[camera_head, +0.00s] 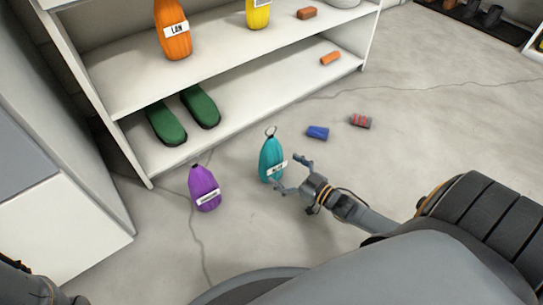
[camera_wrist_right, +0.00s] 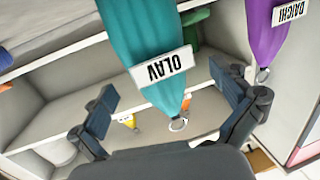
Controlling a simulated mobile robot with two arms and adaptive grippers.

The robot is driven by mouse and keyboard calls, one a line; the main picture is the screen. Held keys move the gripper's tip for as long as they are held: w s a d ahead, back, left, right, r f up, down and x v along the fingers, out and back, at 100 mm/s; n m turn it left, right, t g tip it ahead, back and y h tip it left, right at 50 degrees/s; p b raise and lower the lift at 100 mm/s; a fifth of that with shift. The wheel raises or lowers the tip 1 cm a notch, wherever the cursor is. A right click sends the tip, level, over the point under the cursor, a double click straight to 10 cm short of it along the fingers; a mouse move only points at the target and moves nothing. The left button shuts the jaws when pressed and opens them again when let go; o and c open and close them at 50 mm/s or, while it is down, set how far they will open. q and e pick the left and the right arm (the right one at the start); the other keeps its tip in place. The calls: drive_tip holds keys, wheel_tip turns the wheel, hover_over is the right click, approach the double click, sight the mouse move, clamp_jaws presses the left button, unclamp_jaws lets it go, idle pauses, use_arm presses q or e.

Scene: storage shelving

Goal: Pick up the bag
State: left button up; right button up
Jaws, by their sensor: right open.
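A teal bag (camera_head: 269,160) with a white name label and a ring on top stands on the floor in front of the shelf. In the right wrist view the teal bag (camera_wrist_right: 147,38) appears upside down, its label reading OLAV. My right gripper (camera_head: 290,173) is open just to the right of the teal bag. In the wrist view its two fingers (camera_wrist_right: 165,90) spread to either side of the bag's ring end, with no clear contact. A purple bag (camera_head: 204,189) stands to the left; its label reads DAICHI in the wrist view (camera_wrist_right: 264,30). My left gripper is not visible.
The white shelf (camera_head: 240,100) holds green shoes (camera_head: 200,107), an orange bag (camera_head: 173,30), a yellow bag (camera_head: 258,12) and small orange blocks. A blue can (camera_head: 318,132) and a red-grey can (camera_head: 361,121) lie on the floor.

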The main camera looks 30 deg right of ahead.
sight(271, 160)
drive_tip(key=b+x, duration=0.4)
drive_tip(key=x, duration=0.1)
drive_tip(key=shift+f+b, duration=0.3)
drive_tip(key=shift+b, duration=0.1)
drive_tip(key=shift+w, duration=0.15)
drive_tip(key=shift+r, duration=0.15)
drive_tip(key=shift+c, duration=0.2)
drive_tip(key=c, duration=1.5)
